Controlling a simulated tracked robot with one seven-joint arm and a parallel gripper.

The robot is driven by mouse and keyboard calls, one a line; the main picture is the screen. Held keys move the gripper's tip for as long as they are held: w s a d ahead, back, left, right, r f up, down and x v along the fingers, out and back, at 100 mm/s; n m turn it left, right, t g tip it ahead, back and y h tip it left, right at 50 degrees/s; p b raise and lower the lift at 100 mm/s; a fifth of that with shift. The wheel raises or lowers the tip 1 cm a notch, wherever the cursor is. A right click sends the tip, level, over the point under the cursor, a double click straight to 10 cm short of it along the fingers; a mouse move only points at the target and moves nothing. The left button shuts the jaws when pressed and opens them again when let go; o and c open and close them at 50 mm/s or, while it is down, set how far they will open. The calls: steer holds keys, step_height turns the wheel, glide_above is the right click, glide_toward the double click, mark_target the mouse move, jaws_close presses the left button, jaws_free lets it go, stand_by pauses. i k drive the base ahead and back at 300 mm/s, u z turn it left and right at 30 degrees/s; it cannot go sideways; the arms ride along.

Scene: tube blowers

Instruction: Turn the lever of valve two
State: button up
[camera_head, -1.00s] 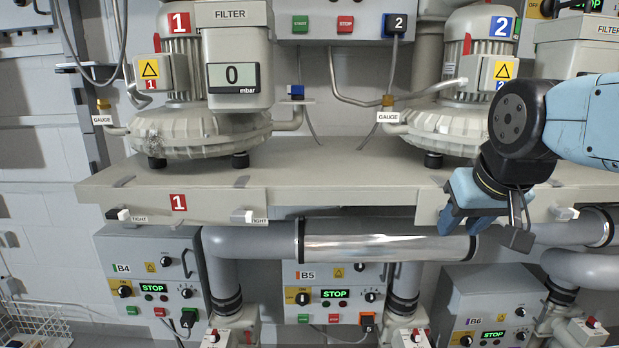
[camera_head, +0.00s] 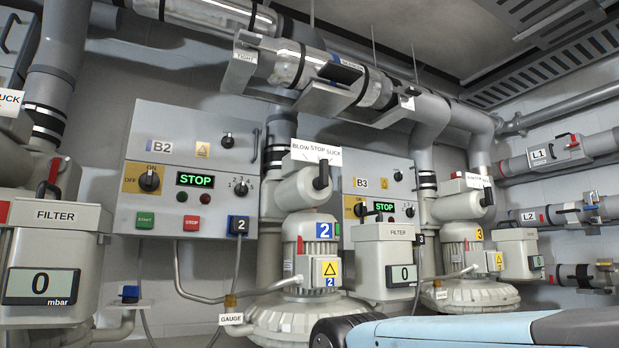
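Valve two (camera_head: 296,186) is a pale grey body above blower 2, in the middle of the picture. Its black lever (camera_head: 322,172) is on the right side of the body, by the label BLOW STOP SUCK (camera_head: 317,153). The lever looks roughly upright; I cannot tell surely which word it points at. The blower 2 motor (camera_head: 309,240) with a blue number 2 plate stands below it. My blue and black arm crosses the bottom right edge, low and well below the lever. My gripper is out of the picture, and nothing of mine touches the valve.
Control box B2 (camera_head: 192,170) is left of valve two and box B3 (camera_head: 382,190) right. A filter housing (camera_head: 385,252) stands beside blower 2. Another filter housing (camera_head: 48,275) is at the left. Large pipes (camera_head: 370,95) run overhead. Space before the valve looks clear.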

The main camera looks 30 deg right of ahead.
mark_target(320, 183)
steer(key=u, duration=0.6)
steer(key=k, duration=1.4)
steer(key=z, duration=0.65)
steer(key=i, duration=1.05)
steer(key=u, duration=0.05)
